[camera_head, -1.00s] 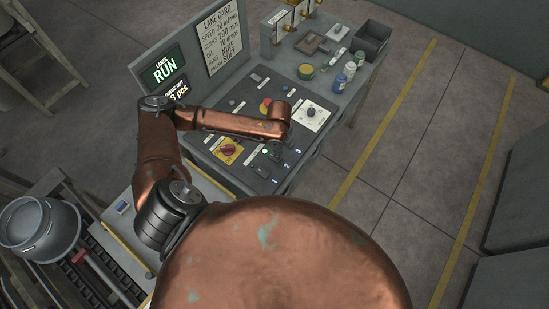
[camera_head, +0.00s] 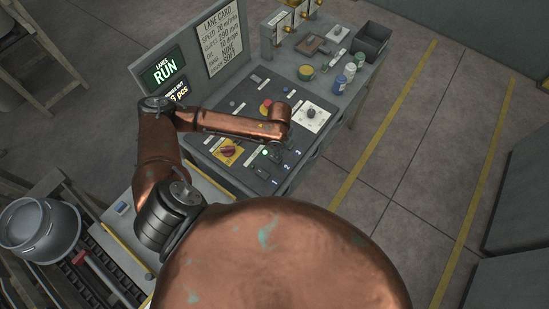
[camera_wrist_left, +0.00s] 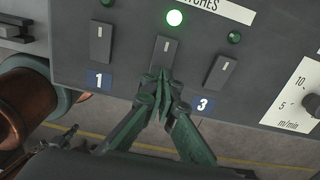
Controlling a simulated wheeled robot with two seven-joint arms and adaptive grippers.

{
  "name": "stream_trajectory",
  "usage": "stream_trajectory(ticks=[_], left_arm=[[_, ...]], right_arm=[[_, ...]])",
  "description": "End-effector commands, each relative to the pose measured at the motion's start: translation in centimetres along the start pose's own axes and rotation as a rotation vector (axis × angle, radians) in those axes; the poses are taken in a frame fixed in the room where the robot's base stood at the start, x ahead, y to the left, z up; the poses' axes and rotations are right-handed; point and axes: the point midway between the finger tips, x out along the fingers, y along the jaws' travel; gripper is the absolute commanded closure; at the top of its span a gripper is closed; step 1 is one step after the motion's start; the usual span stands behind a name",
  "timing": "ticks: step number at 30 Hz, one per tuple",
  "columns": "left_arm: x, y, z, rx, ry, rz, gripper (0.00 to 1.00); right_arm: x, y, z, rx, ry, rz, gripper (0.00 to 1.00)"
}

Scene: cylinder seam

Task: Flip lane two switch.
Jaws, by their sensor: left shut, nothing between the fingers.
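The lane two switch (camera_wrist_left: 167,49) is the middle dark rocker in a row of three, between switch 1 (camera_wrist_left: 101,42) and switch 3 (camera_wrist_left: 221,71). A green lamp (camera_wrist_left: 174,18) above it is lit. My left gripper (camera_wrist_left: 162,74) is shut and empty, its tips at the lower end of the middle switch. I cannot tell whether they touch it. The gripper covers the middle number label. In the head view the lit lamp (camera_head: 265,152) shows on the panel beside my left gripper (camera_head: 274,156), which is partly hidden by its arm. My right gripper is not in view.
A red knob on a yellow plate (camera_head: 228,151), a red button (camera_head: 265,107) and a speed dial on a white plate (camera_head: 310,115) share the panel. A RUN screen (camera_head: 164,68) stands behind. Bottles (camera_head: 349,70) and a dark bin (camera_head: 371,40) are farther along the console.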

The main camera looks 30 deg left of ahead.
Motion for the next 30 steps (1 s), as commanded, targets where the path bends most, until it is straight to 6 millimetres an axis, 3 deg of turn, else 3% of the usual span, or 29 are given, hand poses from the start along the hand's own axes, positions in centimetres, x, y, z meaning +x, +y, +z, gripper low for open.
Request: stream_trajectory(ticks=[30], left_arm=[[0.93,-0.01,-0.02,0.0,0.001,0.0,1.0]], right_arm=[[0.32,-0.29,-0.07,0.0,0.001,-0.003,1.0]])
